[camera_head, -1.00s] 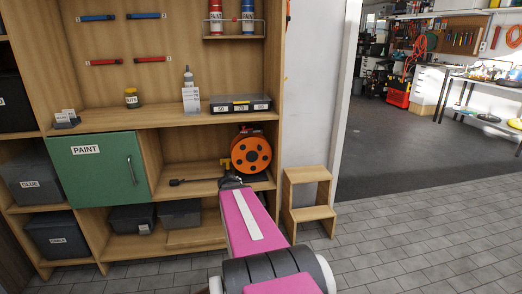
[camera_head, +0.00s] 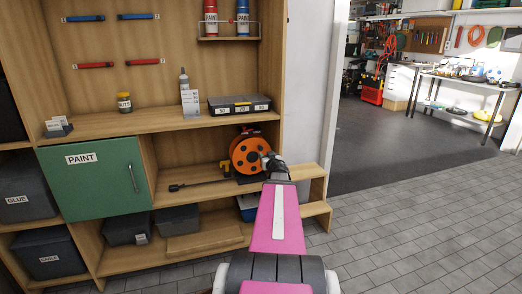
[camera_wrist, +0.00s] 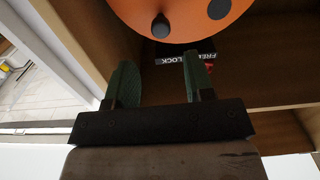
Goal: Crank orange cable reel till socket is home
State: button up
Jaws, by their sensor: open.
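The orange cable reel (camera_head: 245,154) stands on the middle shelf of the wooden unit. A dark cable runs left from it along the shelf to a dark socket end (camera_head: 175,187). My gripper (camera_head: 272,160) is at the reel's right front side and overlaps its edge. In the wrist view, the orange reel face (camera_wrist: 190,14) fills the top, with a dark crank knob (camera_wrist: 160,26) at its lower part. My open gripper (camera_wrist: 160,82) points toward the knob, its two green fingers apart and empty. A black FREE/LOCK label (camera_wrist: 188,57) lies beyond the fingers, partly hidden by the right one.
The green PAINT cabinet door (camera_head: 94,177) is shut at the left. A black case (camera_head: 239,104) lies on the shelf above the reel. Open tiled floor lies to the right.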

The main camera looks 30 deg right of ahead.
aim_at(261, 149)
jog(key=x, duration=0.9)
jog(key=shift+w+d, duration=0.1)
jog(key=shift+w, duration=0.15)
jog(key=shift+c, duration=0.4)
grip_shut()
